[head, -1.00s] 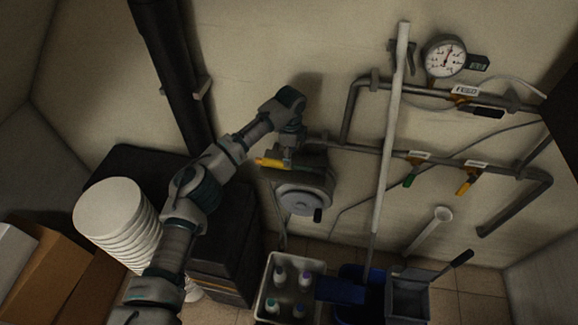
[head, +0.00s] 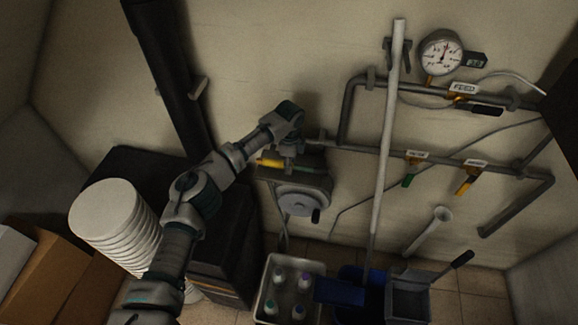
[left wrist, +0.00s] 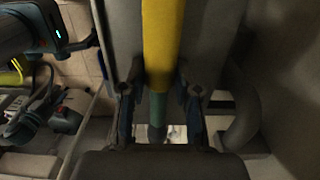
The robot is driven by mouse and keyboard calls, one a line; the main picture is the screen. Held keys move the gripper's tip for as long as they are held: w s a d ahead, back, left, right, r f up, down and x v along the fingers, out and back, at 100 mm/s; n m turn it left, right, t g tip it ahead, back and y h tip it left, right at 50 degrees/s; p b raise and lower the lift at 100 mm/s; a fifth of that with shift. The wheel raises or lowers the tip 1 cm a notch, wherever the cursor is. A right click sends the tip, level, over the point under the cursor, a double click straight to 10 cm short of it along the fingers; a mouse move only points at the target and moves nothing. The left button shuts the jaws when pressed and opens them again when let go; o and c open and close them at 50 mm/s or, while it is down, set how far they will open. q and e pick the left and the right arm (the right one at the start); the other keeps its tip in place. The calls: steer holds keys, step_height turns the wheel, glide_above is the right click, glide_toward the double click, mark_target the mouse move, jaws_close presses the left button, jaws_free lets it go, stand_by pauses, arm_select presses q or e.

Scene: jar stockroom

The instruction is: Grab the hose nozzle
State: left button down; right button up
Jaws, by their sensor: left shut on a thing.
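The hose nozzle, a yellow bar (head: 268,162), lies level on top of the hose reel (head: 302,201) on the back wall. My left gripper (head: 287,157) reaches down to it from above. In the left wrist view the nozzle is a thick yellow cylinder (left wrist: 162,45) with a dull green section between my left fingers (left wrist: 160,108). The fingers are shut on it, one on each side. In the head view the wrist and fingers partly hide the nozzle's right part. My right gripper is in neither view.
Right of the reel, a pale upright pole (head: 389,130) stands before wall pipes (head: 360,148) with a gauge (head: 441,52). A stack of white discs (head: 105,210) is at the left. Below are a crate of bottles (head: 262,300) and a blue bucket (head: 349,273).

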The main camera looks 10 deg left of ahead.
arm_select(q)
steer(key=shift+a+r, duration=0.5)
steer(key=shift+a, duration=0.05)
steer(key=shift+a+r+p, duration=0.25)
steer(key=shift+r+p, duration=0.1)
steer(key=shift+r, duration=0.85)
steer(key=shift+s+r, duration=0.1)
steer(key=shift+s, duration=0.2)
steer(key=s, duration=0.1)
steer(key=s+p, duration=0.1)
steer(key=s, duration=0.2)
steer(key=shift+r, duration=0.25)
steer(key=s+a+p, duration=0.2)
steer(key=s+a, duration=0.1)
steer(key=s, duration=0.8)
steer(key=shift+r, duration=0.45)
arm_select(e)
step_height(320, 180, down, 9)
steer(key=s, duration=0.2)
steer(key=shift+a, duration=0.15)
